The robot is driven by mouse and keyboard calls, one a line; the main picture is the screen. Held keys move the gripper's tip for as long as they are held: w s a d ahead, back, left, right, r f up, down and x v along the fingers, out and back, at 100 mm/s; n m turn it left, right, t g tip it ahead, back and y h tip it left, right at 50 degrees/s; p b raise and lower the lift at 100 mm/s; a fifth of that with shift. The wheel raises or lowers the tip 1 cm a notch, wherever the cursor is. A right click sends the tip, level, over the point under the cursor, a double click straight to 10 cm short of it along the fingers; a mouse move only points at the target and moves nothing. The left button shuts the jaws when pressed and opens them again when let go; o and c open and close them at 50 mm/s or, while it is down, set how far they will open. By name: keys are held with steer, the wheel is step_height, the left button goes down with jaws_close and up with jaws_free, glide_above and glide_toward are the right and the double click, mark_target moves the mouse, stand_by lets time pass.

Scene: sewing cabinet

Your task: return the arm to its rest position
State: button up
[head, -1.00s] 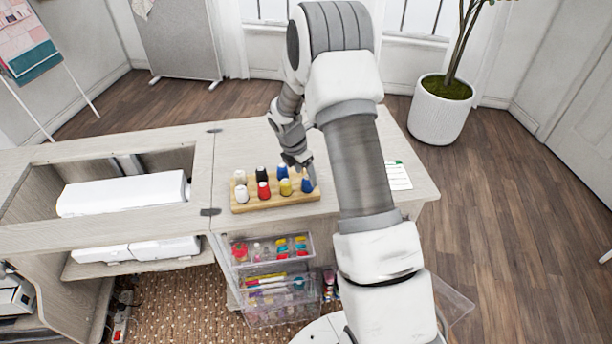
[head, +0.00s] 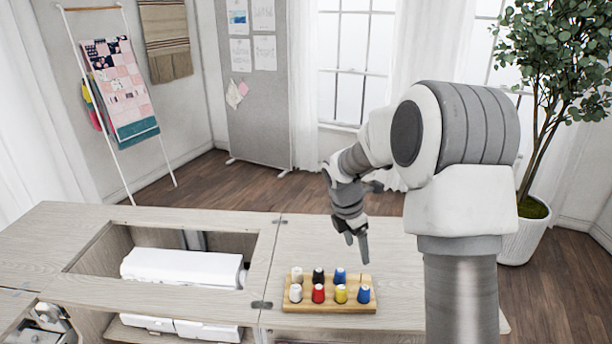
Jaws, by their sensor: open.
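My arm rises from the lower right of the head view and bends over at the top. My gripper (head: 357,238) hangs down above the cabinet top (head: 390,255), behind and above the right part of the wooden spool rack (head: 330,306). It is open, with nothing seen between its fingers. It looks apart from the spools. The rack holds several thread spools in two rows: white, black and blue (head: 340,276) at the back, and white, red (head: 318,293), yellow (head: 341,294) and blue (head: 363,294) in front. A peg without a spool shows at the back right.
A white sewing machine (head: 183,268) lies in the open well at left. A potted tree (head: 522,235) stands at right behind my arm. A grey board (head: 255,110) and a quilt ladder (head: 120,95) stand at the back wall. The cabinet top behind the rack is clear.

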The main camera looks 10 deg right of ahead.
steer(key=s+a+r+m+t, duration=0.2)
steer(key=s+a+r+m, duration=0.1)
steer(key=s+r+m, duration=0.8)
steer(key=s+a+r+m+t+y, duration=0.1)
steer(key=s+r+m, duration=0.2)
steer(key=s, duration=0.6)
steer(key=s+a+r+m+t+y, duration=0.1)
steer(key=s+a+r+m, duration=0.1)
steer(key=s+m, duration=0.5)
steer(key=shift+s+a+r+t+y, duration=0.3)
steer(key=shift+s+r+y, duration=0.15)
steer(key=shift+s, duration=0.4)
steer(key=shift+c, duration=0.2)
steer(key=c, duration=0.4)
steer(key=shift+s, duration=0.1)
